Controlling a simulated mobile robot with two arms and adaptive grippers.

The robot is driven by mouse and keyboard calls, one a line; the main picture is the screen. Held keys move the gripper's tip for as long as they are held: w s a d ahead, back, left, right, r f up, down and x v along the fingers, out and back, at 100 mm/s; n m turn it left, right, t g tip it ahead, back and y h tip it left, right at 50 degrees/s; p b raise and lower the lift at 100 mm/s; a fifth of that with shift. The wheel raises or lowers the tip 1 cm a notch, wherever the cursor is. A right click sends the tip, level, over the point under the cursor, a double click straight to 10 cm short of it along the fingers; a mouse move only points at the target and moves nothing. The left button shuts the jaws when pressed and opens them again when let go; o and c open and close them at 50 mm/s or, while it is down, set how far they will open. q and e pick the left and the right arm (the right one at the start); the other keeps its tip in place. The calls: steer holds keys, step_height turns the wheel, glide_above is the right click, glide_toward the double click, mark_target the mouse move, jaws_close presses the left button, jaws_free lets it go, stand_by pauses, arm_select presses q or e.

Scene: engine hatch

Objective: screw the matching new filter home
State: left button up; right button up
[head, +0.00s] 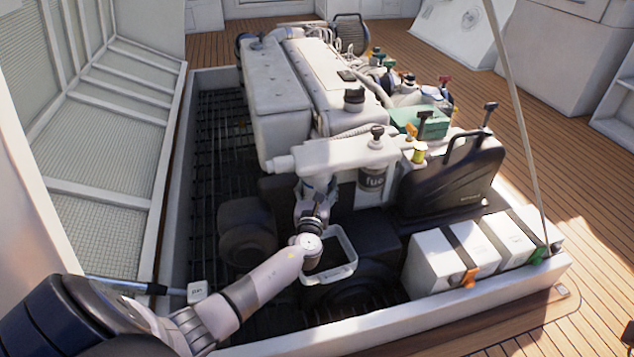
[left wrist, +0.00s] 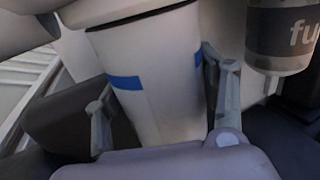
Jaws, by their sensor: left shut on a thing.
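My left gripper (left wrist: 165,105) is shut around a white filter with a blue band (left wrist: 150,70), one finger on each side. The filter stands nearly upright, its top just under a pale housing (left wrist: 25,35); I cannot tell whether it touches or is threaded in. In the head view my left gripper (head: 316,190) is below the left part of the white filter head (head: 330,154), and the arm hides most of the filter. My right gripper is not in view.
A clear open tub (head: 345,270) sits below the gripper. White batteries (head: 440,265) stand at the front right and a black case (head: 455,180) behind them. The white engine (head: 300,90) fills the middle. The raised hatch (head: 110,130) is on the left.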

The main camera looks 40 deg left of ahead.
arm_select(q)
steer(key=shift+w+d+r+n+g+y, duration=0.15)
steer(key=shift+n+g+y, duration=0.2)
steer(key=shift+y, duration=0.25)
steer(key=shift+n+g+y, duration=0.65)
steer(key=shift+n+y, duration=0.2)
steer(key=shift+y, duration=0.15)
steer(key=o, duration=1.6)
steer(key=shift+c, duration=0.2)
steer(key=shift+f, duration=0.2)
